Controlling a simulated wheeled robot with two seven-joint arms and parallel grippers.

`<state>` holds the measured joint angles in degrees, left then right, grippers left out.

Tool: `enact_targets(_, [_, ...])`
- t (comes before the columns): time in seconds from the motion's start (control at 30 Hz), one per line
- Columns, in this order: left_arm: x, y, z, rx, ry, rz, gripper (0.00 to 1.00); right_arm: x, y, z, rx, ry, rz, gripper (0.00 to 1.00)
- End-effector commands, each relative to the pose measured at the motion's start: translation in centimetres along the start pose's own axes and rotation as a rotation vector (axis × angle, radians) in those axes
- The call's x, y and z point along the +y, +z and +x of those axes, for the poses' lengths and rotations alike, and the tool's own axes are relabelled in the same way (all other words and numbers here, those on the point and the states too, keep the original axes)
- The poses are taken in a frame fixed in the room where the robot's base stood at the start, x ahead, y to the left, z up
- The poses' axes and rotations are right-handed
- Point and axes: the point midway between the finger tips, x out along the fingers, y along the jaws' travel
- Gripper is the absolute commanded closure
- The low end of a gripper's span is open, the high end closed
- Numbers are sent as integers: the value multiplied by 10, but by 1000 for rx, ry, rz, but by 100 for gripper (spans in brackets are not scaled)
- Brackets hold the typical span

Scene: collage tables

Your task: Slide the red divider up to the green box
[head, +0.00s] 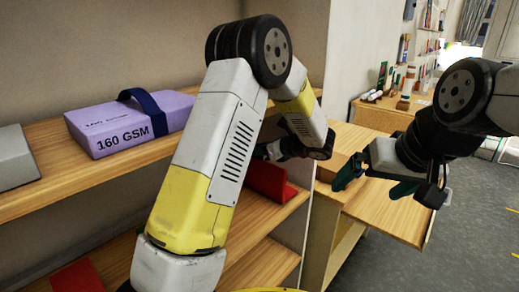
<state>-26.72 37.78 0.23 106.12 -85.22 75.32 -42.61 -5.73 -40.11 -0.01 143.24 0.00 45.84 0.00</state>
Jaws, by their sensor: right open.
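A red divider (268,182) stands upright on a wooden shelf in the middle of the head view, partly covered by my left arm. My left gripper (263,151) is just above and behind it, mostly hidden by my own arm, so its jaws and any contact do not show clearly. My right gripper (376,182) is open and empty, with dark green fingers, to the right of the shelf over a wooden surface. I cannot make out a green box; my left arm hides part of the shelf.
A purple 160 GSM pack (125,126) with a dark blue strap lies on the upper shelf (50,185), beside a grey block (15,158). Another red piece (78,277) is on a lower shelf. A wooden table (385,118) with small items stands at the back; grey floor is clear at right.

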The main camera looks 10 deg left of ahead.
Motion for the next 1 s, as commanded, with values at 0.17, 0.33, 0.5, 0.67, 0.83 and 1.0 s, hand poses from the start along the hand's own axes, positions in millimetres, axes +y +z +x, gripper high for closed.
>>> enact_targets(0.17, [0,0,18,0,1,-1,64,0,0,0,0,0,0,0])
enact_targets(0.33, [0,0,22,1,0,-1,64,0,0,0,0,0,0,0])
enact_targets(0.5, [0,0,22,0,0,-1,68,0,0,0,0,0,0,0])
enact_targets(0.67, [0,0,22,0,0,-1,99,0,0,0,0,0,0,0])
enact_targets(0.83, [0,0,21,0,0,-1,100,0,0,0,0,0,0,0])
enact_targets(1.0, [0,0,21,0,0,-2,100,0,0,0,0,0,0,0])
